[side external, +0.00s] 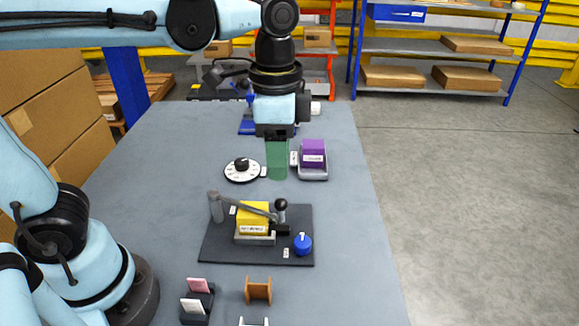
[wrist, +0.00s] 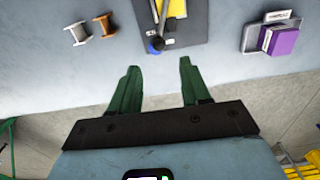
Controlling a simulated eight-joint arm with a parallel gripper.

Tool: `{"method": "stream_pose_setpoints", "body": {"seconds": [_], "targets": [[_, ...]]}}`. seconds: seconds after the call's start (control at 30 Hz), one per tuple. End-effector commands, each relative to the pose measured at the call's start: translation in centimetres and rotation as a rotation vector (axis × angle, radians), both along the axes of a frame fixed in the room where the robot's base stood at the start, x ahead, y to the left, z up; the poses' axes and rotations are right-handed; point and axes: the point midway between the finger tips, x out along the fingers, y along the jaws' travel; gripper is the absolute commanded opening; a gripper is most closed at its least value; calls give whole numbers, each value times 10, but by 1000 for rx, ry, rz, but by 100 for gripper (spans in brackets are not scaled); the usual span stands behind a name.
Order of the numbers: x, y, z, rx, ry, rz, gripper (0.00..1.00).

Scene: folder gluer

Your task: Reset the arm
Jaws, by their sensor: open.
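My gripper (side external: 277,160) has green fingers and points down above the grey table (side external: 350,240). In the wrist view my gripper (wrist: 156,88) shows two green fingers spread apart with only bare table between them. It is open and empty. In the side view the fingers appear between a white dial with a black knob (side external: 242,168) and a purple block in a grey holder (side external: 313,158). I cannot tell the exact height of the fingertips above the table.
A dark board (side external: 220,247) carries a yellow block (side external: 253,215), a lever and a blue knob (side external: 303,243). A brown spool (side external: 258,290) and a card holder (side external: 197,303) stand near the front. Something blue stands behind my gripper. The table's right side is clear.

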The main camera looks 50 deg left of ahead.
Motion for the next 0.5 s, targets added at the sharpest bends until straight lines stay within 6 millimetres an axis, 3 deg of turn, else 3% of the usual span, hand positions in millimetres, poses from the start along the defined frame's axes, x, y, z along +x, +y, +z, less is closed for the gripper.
{"method": "stream_pose_setpoints", "body": {"seconds": [0.5], "targets": [[-9,84,-47,-197,-477,656,47]]}}
